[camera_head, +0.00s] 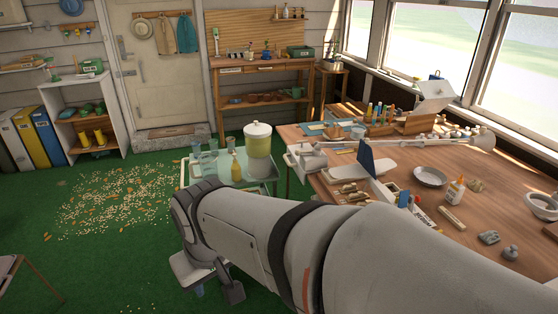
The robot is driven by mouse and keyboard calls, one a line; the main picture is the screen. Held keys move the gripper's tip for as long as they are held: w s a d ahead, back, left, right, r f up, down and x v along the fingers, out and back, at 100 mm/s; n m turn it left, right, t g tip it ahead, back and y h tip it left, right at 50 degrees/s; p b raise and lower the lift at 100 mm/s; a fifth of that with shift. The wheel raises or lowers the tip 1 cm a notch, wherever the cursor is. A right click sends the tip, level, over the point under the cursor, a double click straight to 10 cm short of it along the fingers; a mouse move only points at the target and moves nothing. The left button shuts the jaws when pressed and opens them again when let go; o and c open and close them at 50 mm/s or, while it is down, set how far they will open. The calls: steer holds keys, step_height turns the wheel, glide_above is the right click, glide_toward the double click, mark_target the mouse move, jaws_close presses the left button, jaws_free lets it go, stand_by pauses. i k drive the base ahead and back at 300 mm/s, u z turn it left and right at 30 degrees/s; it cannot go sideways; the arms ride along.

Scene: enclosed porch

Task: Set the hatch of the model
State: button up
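A white model part with an upright dark blue fin (367,161) stands near the left side of the wooden workbench; I cannot tell whether it is the task's model. A long, slim white piece (455,139) lies along the window side and may be part of a model. I cannot make out a hatch. My grey arm crosses the foreground and hides part of the bench's near edge. What looks like my gripper (216,289) hangs low over the green floor at the arm's far left end, away from the bench. Its fingers are too unclear to read.
A trolley (263,171) with a drink dispenser (258,143) and glasses stands behind my arm. Pale litter (115,200) covers the floor at left.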

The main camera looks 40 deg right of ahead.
mark_target(403, 198)
steer(key=u, duration=0.05)
steer(key=i, duration=2.45)
steer(key=z, duration=4.3)
steer(key=i, duration=1)
steer(key=z, duration=0.05)
